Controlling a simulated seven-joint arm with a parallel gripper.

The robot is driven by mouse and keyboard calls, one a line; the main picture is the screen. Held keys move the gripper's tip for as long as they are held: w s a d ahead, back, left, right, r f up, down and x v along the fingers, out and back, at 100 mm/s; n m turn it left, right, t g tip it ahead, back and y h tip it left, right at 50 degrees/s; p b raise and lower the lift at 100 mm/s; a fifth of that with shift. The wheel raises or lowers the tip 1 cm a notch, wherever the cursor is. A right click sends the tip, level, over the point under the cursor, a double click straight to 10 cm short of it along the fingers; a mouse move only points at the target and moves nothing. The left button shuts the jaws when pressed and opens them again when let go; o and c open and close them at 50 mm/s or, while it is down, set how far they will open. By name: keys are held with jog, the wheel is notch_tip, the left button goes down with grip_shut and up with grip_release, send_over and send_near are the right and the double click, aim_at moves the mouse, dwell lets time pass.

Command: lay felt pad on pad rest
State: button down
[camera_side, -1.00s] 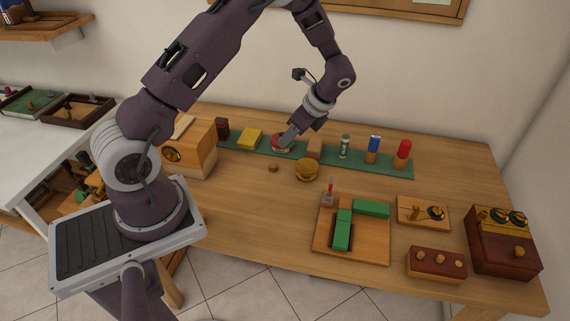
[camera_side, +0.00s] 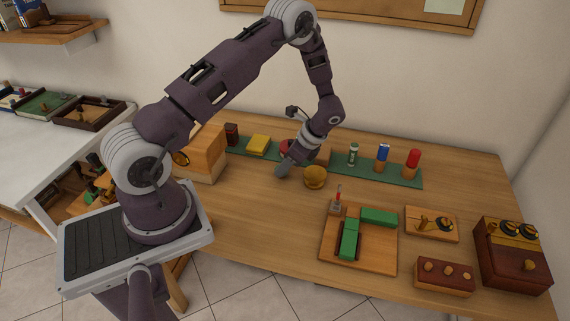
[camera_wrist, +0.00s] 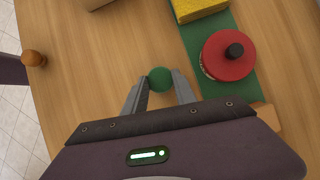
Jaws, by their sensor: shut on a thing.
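My gripper (camera_side: 281,171) is low over the wooden table, in front of the green strip and left of the round yellow-brown bun-like piece (camera_side: 315,177). In the wrist view my gripper (camera_wrist: 159,88) is shut on a small round green piece, which looks like the felt pad (camera_wrist: 161,78). Its two fingers touch the pad's sides. The side view hides the pad behind the fingers. I cannot make out the pad rest now; whatever lies beneath the pad and fingers is hidden, and so is any gap between pad and table.
A red round tin (camera_wrist: 222,64) with a black knob stands right of the gripper on the green strip (camera_wrist: 244,88). A yellow block (camera_side: 258,145) is behind. Bottles and a green-blocked wooden board (camera_side: 330,243) are to the right. Bare table lies in front.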

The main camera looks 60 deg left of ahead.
jog(key=c, duration=1)
grip_release()
jog(key=v, duration=1.3)
jog(key=s+d+r+n+t+h, duration=0.1)
jog(key=s+d+r+n+t, duration=0.15)
jog(key=r, duration=0.45)
jog(key=s+d+r+n+t+h, duration=0.1)
jog(key=s+d+r+n, duration=0.15)
jog(key=r, duration=0.45)
jog(key=s+d+r+n+t+h, duration=0.1)
jog(key=s+d+r+n+t, duration=0.1)
jog(key=s+d, duration=0.3)
jog(key=s+d+r+n+t+h, duration=0.1)
jog(key=s+d+r+n+t, duration=0.2)
jog(key=s, duration=1)
notch_tip(320, 180, up, 2)
jog(key=d, duration=0.2)
jog(key=shift+s+d+r+n+t+h, duration=0.2)
jog(key=shift+s+d+n+t+h, duration=0.1)
jog(key=shift+t+h, duration=0.1)
